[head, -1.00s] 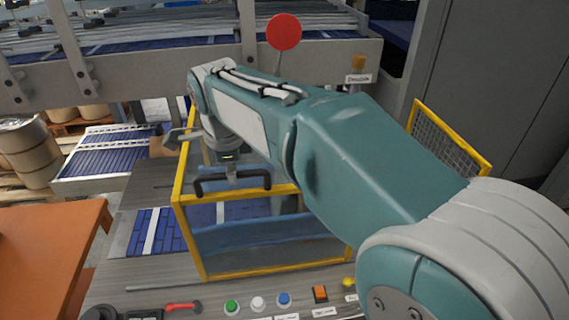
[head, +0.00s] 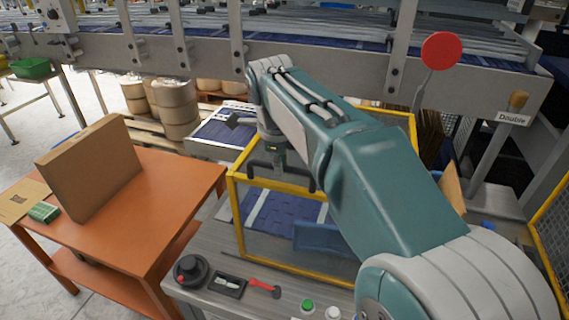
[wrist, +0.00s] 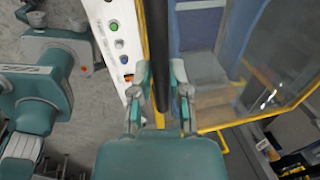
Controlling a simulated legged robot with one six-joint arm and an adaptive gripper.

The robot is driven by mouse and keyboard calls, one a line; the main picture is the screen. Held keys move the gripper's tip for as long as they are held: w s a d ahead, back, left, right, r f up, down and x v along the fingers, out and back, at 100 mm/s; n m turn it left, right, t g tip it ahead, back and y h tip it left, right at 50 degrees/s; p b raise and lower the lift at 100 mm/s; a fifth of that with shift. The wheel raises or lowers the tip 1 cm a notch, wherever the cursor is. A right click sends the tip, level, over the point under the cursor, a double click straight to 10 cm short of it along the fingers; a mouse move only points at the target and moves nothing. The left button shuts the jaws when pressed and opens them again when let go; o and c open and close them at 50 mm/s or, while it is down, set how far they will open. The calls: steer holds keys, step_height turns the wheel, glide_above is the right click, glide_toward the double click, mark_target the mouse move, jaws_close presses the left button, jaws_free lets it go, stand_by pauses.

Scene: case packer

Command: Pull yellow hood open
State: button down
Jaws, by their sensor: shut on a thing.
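The yellow hood (head: 237,215) is a yellow-framed box with clear panels, standing over a blue belt in the middle of the head view. Its yellow frame and clear panel (wrist: 285,60) fill the right of the wrist view. A dark bar handle (wrist: 158,40) runs along the hood's upper front edge. My gripper (head: 277,170) is at that edge, shut on the handle. In the wrist view, the fingers of my gripper (wrist: 160,78) lie on either side of the bar. My arm hides the hood's right part in the head view.
An orange table (head: 150,205) with a cardboard box (head: 90,170) stands at the left. A control panel with a black knob (head: 190,270), red handle (head: 263,287) and green button (head: 308,305) lies in front of the hood. A red disc sign (head: 441,50) stands behind.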

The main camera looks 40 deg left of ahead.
steer(key=c, duration=0.6)
jaws_free()
steer(key=shift+w, duration=0.1)
step_height(320, 180, up, 12)
steer(key=s, duration=0.2)
steer(key=shift+d+f, duration=0.2)
steer(key=shift+d, duration=0.1)
steer(key=shift+d, duration=0.1)
